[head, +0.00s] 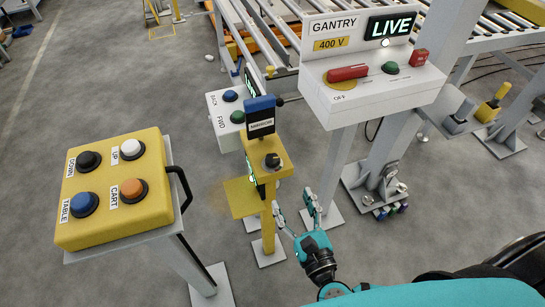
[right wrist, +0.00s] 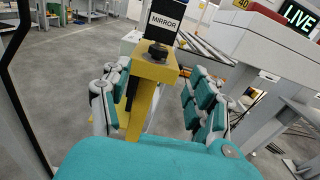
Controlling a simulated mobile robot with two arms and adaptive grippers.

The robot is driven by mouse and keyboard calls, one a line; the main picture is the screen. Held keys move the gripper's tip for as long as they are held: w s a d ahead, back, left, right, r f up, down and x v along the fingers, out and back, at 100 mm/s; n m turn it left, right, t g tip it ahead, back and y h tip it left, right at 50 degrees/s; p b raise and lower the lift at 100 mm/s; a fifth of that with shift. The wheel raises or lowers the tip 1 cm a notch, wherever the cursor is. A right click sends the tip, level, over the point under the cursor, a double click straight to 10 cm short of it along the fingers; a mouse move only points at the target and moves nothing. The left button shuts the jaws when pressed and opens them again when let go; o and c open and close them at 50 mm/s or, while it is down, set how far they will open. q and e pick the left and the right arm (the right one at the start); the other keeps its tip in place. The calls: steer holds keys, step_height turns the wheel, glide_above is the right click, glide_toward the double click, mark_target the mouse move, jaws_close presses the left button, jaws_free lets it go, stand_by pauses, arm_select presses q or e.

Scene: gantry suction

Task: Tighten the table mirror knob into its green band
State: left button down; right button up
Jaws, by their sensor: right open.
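The mirror knob (head: 272,160) is a small black knob on top of a yellow post head (head: 258,152), below a dark panel labelled MIRROR (head: 261,115). The knob also shows in the right wrist view (right wrist: 158,52), ahead and slightly above the space between the fingers. My right gripper (head: 294,204) is open and empty, below and in front of the knob and apart from it. Its fingers in the right wrist view (right wrist: 155,100) stand wide on both sides of the yellow post. I cannot make out a green band around the knob. My left gripper is not in view.
A yellow button box (head: 118,190) stands at left on a grey post. A white gantry box (head: 370,85) with a red handle, green button and LIVE sign stands at right. A smaller white FWD/BACK box (head: 226,113) is behind the mirror post. Grey floor lies between.

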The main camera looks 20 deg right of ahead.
mark_target(271, 165)
steer(key=w, duration=0.4)
steer(key=w+p, duration=0.1)
steer(key=w, duration=0.4)
steer(key=w+p, duration=0.1)
steer(key=w, duration=0.4)
steer(key=shift+w+a, duration=0.2)
steer(key=shift+a, duration=0.05)
steer(key=c, duration=1.2)
steer(key=shift+m+h+p, duration=0.35)
steer(key=shift+m+h, duration=0.45)
steer(key=shift+h, duration=0.4)
steer(key=shift+c, duration=0.2)
steer(key=shift+f+m+h, duration=0.1)
steer(key=shift+m+h, duration=0.4)
steer(key=shift+h, duration=0.3)
steer(key=shift+m+g+h, duration=0.7)
steer(key=shift+m+h, duration=0.4)
steer(key=shift+h, duration=0.6)
steer(key=shift+f+m+g+h, duration=0.1)
steer(key=shift+m+g+h, duration=0.3)
steer(key=shift+m+h, duration=0.45)
